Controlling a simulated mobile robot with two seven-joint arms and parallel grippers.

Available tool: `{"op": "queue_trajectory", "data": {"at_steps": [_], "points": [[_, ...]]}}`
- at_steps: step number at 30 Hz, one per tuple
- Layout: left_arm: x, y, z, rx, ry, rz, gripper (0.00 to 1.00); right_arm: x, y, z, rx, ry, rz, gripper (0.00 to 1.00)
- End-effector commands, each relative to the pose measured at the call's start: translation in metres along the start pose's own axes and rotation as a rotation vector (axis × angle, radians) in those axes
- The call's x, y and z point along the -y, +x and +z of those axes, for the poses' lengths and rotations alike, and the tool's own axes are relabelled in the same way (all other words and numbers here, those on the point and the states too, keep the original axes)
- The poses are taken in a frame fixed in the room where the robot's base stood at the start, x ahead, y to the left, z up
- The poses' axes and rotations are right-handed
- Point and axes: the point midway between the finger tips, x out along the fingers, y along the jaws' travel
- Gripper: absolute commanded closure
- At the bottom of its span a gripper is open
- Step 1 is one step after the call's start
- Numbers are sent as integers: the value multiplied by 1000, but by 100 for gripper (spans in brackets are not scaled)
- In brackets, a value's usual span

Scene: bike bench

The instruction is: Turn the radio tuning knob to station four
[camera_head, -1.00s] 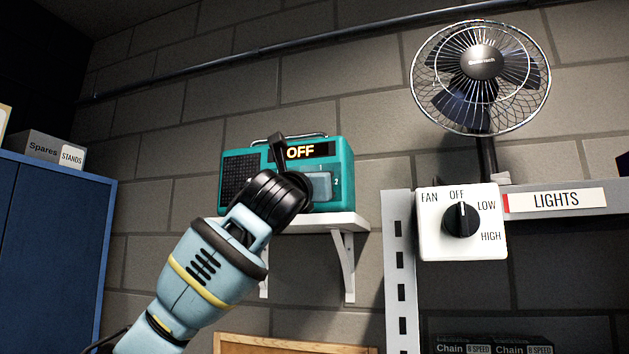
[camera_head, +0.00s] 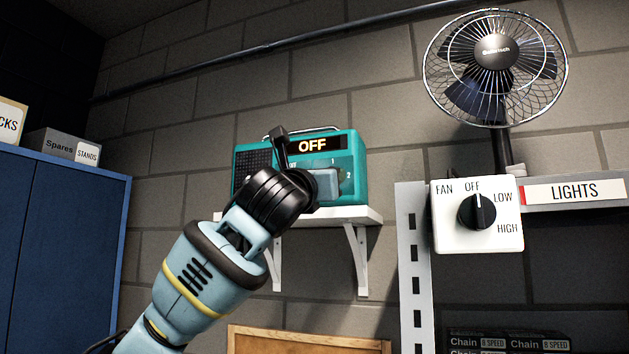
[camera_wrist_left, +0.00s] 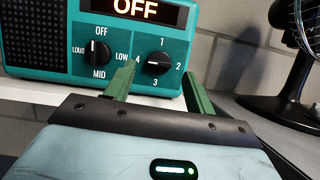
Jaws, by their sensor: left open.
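The teal radio (camera_head: 349,157) stands on a white wall shelf, its display reading OFF. In the left wrist view, the round black tuning knob (camera_wrist_left: 159,63) sits among numbers 1 to 4. Its white line lies sideways and appears to point toward 4. The volume knob (camera_wrist_left: 97,52) is to its left, its line up at OFF. My left gripper (camera_wrist_left: 156,76) is open, its green fingers at either side of the tuning knob in that view. I cannot tell whether they touch it. In the head view, my gripper hides the radio's lower front. My right gripper is not in view.
The white shelf (camera_head: 352,215) is under the radio. To the right are a fan (camera_head: 495,68), a fan switch (camera_head: 477,212) and a LIGHTS label (camera_head: 574,190). A blue cabinet (camera_head: 66,250) with boxes on top stands at the left.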

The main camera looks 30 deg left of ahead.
Motion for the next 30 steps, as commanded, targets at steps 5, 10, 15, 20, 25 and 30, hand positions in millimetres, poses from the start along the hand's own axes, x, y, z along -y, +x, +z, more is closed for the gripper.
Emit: {"op": "queue_trajectory", "data": {"at_steps": [5, 10, 15, 20, 25, 30], "points": [[0, -22, 0, 0, 0, -1, 45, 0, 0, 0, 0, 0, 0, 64], [0, -35, 0, 0, 0, -1, 45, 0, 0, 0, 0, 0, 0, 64], [0, -39, 0, 0, -1, -1, 45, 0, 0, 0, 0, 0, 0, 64], [0, -39, 0, -1, -1, -1, 45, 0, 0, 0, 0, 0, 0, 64], [0, -39, 0, 0, 0, 0, 45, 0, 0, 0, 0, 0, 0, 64], [0, -39, 0, 0, 0, 0, 45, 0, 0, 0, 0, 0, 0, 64]]}}
